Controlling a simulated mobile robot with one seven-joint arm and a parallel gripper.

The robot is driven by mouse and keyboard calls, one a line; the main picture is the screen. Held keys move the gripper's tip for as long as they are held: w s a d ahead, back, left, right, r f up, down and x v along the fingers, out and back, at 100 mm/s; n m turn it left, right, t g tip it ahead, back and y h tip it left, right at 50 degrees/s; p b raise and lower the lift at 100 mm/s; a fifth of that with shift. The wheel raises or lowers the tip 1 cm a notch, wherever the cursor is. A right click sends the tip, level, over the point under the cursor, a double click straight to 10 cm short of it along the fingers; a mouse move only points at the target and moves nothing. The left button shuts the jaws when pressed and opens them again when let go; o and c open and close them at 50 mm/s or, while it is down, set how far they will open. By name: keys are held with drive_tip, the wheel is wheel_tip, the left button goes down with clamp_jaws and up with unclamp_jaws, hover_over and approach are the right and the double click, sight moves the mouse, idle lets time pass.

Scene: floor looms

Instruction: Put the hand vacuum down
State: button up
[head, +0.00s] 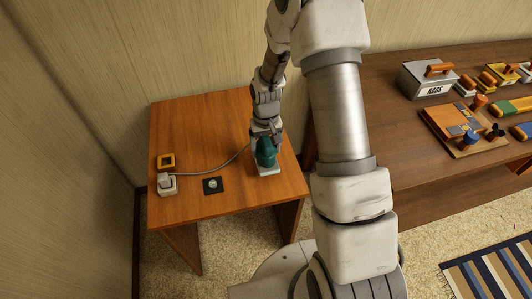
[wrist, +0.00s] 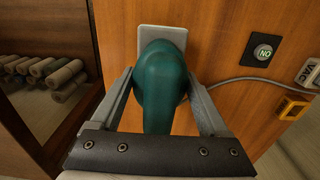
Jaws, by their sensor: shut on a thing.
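The hand vacuum (head: 265,152) is a rounded teal body over the small wooden table (head: 205,125). It also fills the middle of the wrist view (wrist: 158,90). My gripper (head: 266,136) is shut on it, with one grey finger on each side in the wrist view (wrist: 160,100). A pale rectangular plate (head: 268,171) shows under or just beyond the vacuum, near the table's right edge. It also shows in the wrist view (wrist: 176,38). I cannot tell whether the vacuum touches the plate; its underside is hidden.
On the table's left are a white block with a plug (head: 167,184), an orange square frame (head: 166,161) and a black plate with a round button (head: 212,186). A grey cable (head: 215,170) runs toward the vacuum. A longer bench (head: 395,125) with a grey box (head: 428,80) stands right.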

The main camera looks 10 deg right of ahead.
drive_tip(key=shift+f, duration=1.5)
drive_tip(key=o, duration=1.5)
wheel_tip(320, 180, up, 13)
drive_tip(key=shift+f+p, duration=0.15)
drive_tip(key=shift+p, duration=0.25)
drive_tip(key=s+r+t, duration=0.2)
drive_tip(key=s+r, duration=0.5)
drive_tip(key=r, duration=0.4)
drive_tip(key=s+r+t, duration=0.2)
drive_tip(key=s+r, duration=0.5)
drive_tip(key=r, duration=0.4)
drive_tip(key=shift+t, duration=0.8)
drive_tip(key=shift+s+d+r, duration=0.1)
drive_tip(key=shift+s+r, duration=0.25)
drive_tip(key=shift+s, duration=1)
drive_tip(key=shift+s+a+r, duration=0.1)
drive_tip(key=shift+s+r, duration=0.25)
drive_tip(key=shift+s, duration=0.95)
drive_tip(key=shift+s+d+r, duration=0.1)
drive_tip(key=shift+s+r, duration=0.25)
drive_tip(key=shift+s, duration=1)
